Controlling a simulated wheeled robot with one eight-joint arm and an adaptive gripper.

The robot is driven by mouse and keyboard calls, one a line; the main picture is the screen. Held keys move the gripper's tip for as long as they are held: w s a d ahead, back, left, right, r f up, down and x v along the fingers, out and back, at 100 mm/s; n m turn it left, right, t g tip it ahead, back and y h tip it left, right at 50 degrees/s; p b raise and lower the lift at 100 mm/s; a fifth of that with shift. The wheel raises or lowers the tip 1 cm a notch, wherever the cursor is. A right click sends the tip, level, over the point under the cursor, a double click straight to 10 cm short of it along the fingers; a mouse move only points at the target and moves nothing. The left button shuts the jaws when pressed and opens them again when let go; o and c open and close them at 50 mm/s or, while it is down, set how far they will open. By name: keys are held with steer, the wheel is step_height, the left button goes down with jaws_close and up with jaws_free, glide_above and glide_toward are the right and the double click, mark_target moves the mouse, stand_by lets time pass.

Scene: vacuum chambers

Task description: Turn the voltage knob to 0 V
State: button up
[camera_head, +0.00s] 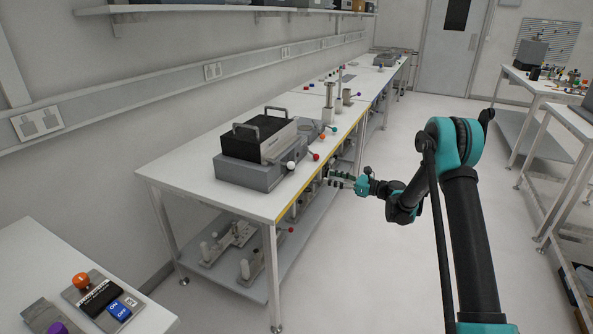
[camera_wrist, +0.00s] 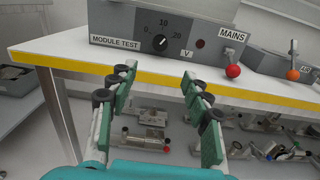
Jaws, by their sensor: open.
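The voltage knob (camera_wrist: 160,42) is a round black dial on the front of a grey box labelled MODULE TEST (camera_wrist: 116,41). It shows in the wrist view at upper middle, with 0 to its left, 10 above and 20 to its right, and a V label below right. A light mark shows on it, but I cannot read its exact setting. My gripper (camera_wrist: 157,78) is open and empty, its green fingers spread below and in front of the knob, not touching it. In the head view my gripper (camera_head: 342,179) is beside the bench's yellow-striped front edge.
Right of the knob, a red-ball lever (camera_wrist: 233,71) stands under a MAINS label, and an orange-ball lever (camera_wrist: 293,74) is farther right. The bench's yellow edge (camera_wrist: 150,77) runs below the box. A lower shelf (camera_head: 225,258) holds metal parts. The aisle floor is clear.

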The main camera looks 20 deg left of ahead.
mark_target(297, 176)
steer(key=a, duration=0.5)
steer(key=w+a, duration=0.1)
steer(key=a, duration=1)
steer(key=shift+w+a, duration=0.15)
steer(key=shift+c, duration=0.2)
jaws_close()
steer(key=shift+n, duration=0.4)
steer(key=n, duration=0.4)
steer(key=shift+n, duration=0.3)
steer(key=n, duration=0.5)
